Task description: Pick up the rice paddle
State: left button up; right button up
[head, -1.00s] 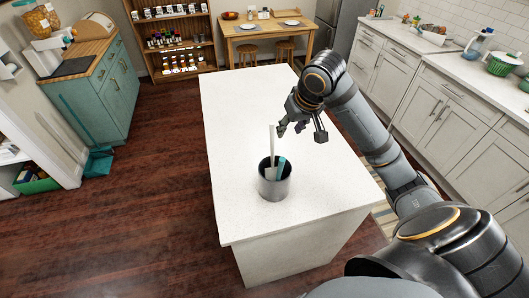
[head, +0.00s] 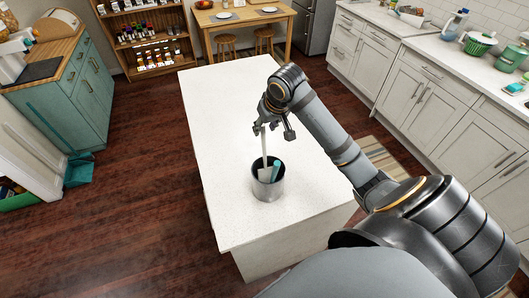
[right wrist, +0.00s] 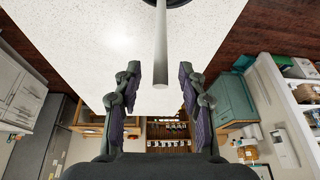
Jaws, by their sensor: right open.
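A grey metal pot (head: 268,190) stands on the white island. A pale utensil, which looks like the rice paddle (head: 264,147), stands in it with its long handle up. A teal utensil (head: 276,170) leans beside it. My right gripper (head: 275,131) is open at the upper part of the pale handle, above the pot. In the right wrist view the handle (right wrist: 161,45) runs between the two open fingers (right wrist: 160,76), with visible gaps on both sides. The pot shows there only as a dark edge at the top. My left gripper is not in view.
The island top (head: 225,130) is otherwise clear. A wooden table (head: 240,18) with stools stands behind it, white counters (head: 425,85) run along the right, and a teal cabinet (head: 85,95) stands on the left.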

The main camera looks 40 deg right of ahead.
aim_at(264, 130)
jog(key=p+x, duration=0.1)
jog(key=x, duration=0.1)
jog(key=shift+w+f, duration=0.15)
jog(key=shift+f, duration=0.05)
jog(key=shift+w+f, duration=0.1)
jog(key=shift+f, duration=0.25)
jog(key=shift+w+f, duration=0.1)
jog(key=shift+f, duration=0.1)
jog(key=shift+c, duration=0.3)
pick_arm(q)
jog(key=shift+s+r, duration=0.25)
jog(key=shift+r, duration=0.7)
pick_arm(e)
grip_shut()
